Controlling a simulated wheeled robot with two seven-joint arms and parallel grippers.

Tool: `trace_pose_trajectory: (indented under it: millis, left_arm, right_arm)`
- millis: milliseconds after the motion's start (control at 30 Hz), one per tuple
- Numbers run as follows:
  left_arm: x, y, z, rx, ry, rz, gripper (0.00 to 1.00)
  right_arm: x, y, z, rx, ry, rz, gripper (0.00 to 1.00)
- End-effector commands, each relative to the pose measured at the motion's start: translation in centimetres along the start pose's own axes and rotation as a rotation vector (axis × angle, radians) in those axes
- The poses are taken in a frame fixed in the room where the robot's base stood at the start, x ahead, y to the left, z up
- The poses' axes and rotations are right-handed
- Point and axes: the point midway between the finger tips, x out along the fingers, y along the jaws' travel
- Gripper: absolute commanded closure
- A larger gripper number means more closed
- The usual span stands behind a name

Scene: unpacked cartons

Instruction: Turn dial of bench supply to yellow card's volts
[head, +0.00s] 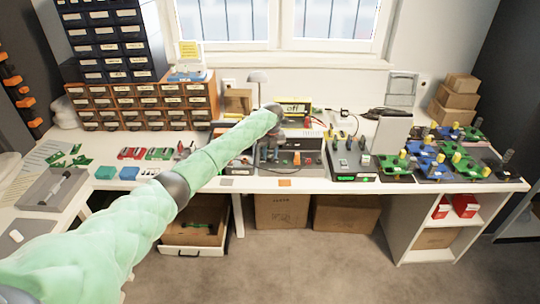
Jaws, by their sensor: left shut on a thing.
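The bench supply, with a yellow-green panel (293,105) reading "off", stands at the back middle of the bench. My left arm reaches across from the lower left, and its dark gripper (278,117) is at the front of the supply. That gripper is shut on what appears to be the dial; the arm's end hides its fingertips, the dial and its setting. A yellow card (190,49) stands upright at the back left, above the drawers; its writing is too small to read. My right gripper is not in view.
Orange-brown drawer units (143,103) stand at the back left. A grey instrument with a green light (352,160) and several green circuit boards (395,168) are right of the supply. A white panel (391,134) stands behind them. Cartons (282,211) sit under the bench.

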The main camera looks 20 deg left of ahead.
Motion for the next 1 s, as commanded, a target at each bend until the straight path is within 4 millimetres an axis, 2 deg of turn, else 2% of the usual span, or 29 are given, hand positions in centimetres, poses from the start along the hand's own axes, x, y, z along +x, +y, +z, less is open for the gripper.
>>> trace_pose_trajectory:
  millis: [600, 633, 733, 1000]
  left_arm:
    - [-0.26, 0.02, 0.17, 0.044, -0.007, -0.001, 0.93]
    - [-0.27, 0.02, 0.17, 0.043, -0.007, -0.001, 0.68]
    - [-0.24, 0.01, 0.15, 0.043, -0.006, -0.001, 0.49]
    - [-0.12, 0.00, 0.06, 0.044, -0.004, 0.000, 0.48]
  right_arm:
    - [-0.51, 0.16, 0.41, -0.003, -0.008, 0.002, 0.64]
    - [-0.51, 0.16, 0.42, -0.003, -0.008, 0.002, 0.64]
    - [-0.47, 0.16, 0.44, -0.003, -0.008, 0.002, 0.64]
    - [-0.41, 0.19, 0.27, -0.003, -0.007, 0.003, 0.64]
